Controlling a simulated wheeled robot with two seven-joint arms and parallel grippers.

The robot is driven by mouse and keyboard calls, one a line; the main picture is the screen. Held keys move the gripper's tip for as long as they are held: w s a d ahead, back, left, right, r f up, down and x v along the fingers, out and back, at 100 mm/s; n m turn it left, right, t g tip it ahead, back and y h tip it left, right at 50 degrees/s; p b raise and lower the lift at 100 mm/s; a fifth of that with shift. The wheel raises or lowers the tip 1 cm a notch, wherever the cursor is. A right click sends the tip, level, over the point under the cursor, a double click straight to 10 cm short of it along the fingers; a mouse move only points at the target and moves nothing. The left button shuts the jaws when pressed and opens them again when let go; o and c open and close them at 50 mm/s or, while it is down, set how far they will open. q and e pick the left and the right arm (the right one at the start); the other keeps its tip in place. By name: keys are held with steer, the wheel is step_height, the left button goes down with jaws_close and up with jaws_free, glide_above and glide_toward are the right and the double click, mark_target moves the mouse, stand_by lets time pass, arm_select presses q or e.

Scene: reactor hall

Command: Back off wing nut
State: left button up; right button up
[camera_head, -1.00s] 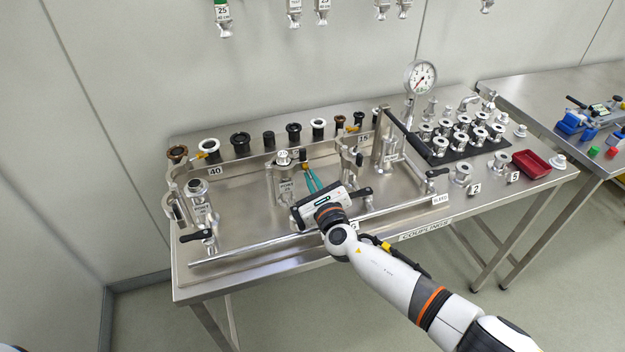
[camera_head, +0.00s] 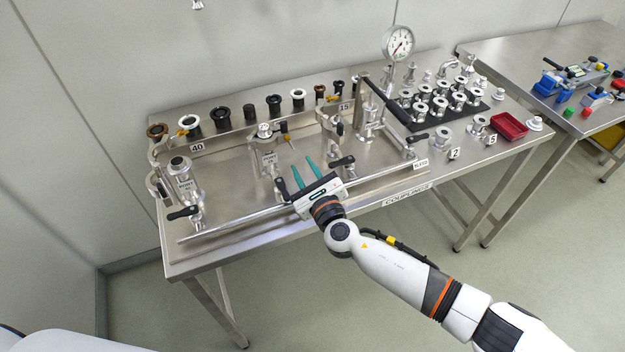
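My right gripper (camera_head: 302,164) reaches over the front of the steel test bench from the lower right. Its two green fingers are apart with nothing visible between them, pointing toward the back of the bench. The middle port fitting (camera_head: 268,160) stands just left of the fingers, apart from them. A left port fitting (camera_head: 184,183) and a right port fitting (camera_head: 333,128) stand upright on either side. The wing nut is too small to make out on any of these. A white link of my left arm shows at the bottom left; its gripper is out of view.
A long steel pipe (camera_head: 240,222) runs along the bench front, with black lever handles near it. A pressure gauge (camera_head: 398,43) stands at the back right. Couplings on a black mat (camera_head: 470,108) and a red tray (camera_head: 508,126) lie right.

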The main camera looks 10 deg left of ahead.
steer(key=v, duration=0.5)
stand_by(0.4)
